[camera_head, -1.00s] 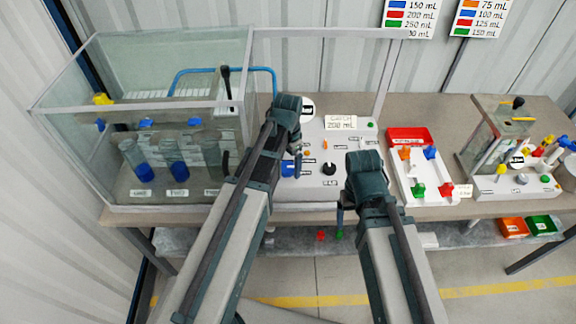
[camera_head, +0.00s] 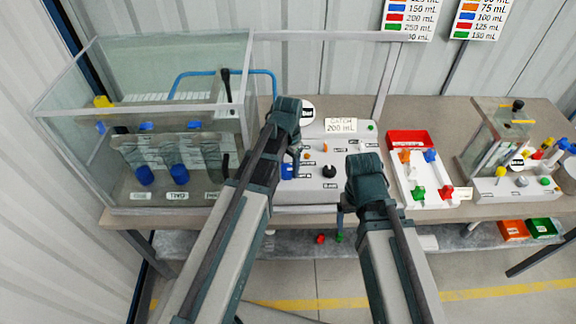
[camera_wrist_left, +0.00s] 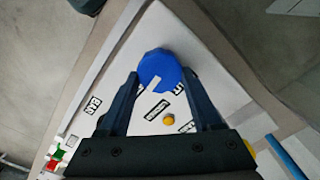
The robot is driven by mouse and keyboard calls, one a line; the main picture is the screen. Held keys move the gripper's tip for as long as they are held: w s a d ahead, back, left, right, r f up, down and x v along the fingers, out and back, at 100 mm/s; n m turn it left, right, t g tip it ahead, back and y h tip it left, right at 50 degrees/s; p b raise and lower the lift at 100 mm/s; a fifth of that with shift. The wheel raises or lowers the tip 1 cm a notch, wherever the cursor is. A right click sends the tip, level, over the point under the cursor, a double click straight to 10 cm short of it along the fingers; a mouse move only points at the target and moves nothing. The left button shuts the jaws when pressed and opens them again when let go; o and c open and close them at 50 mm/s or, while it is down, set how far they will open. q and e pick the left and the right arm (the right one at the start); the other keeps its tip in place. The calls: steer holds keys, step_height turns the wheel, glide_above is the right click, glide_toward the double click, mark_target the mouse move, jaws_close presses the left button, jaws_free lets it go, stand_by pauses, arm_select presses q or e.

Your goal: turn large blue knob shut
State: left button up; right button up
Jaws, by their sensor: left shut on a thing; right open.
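The large blue knob (camera_head: 287,171) is on the front of the white control panel (camera_head: 315,193), partly hidden by my left arm in the head view. In the left wrist view the blue knob (camera_wrist_left: 160,66) sits between the fingertips and has a white pointer mark on its edge. My left gripper (camera_wrist_left: 160,80) is shut on it, one finger on each side. In the head view my left gripper (camera_head: 294,165) is over the panel's left part. My right gripper (camera_head: 343,207) is open and empty, low in front of the panel's right part.
A clear tank (camera_head: 75,165) with blue pieces inside stands left. A black knob (camera_head: 329,171) and an orange button (camera_head: 308,148) are on the panel. A red and white tray (camera_head: 410,137) with coloured knobs and a smaller pump unit (camera_head: 500,188) stand right.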

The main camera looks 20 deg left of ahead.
mark_target(286, 169)
arm_select(q)
steer(key=n, duration=0.4)
steer(key=shift+a+n, duration=0.1)
steer(key=shift+n, duration=0.2)
steer(key=n, duration=0.3)
steer(key=shift+a+n, duration=0.1)
steer(key=shift+n, duration=0.2)
steer(key=n, duration=0.4)
steer(key=shift+a, duration=0.1)
steer(key=shift+s+n, duration=0.1)
steer(key=shift+n, duration=2.3)
steer(key=o, duration=1.4)
steer(key=shift+r, duration=0.1)
step_height(286, 169, up, 14)
steer(key=p, duration=1.4)
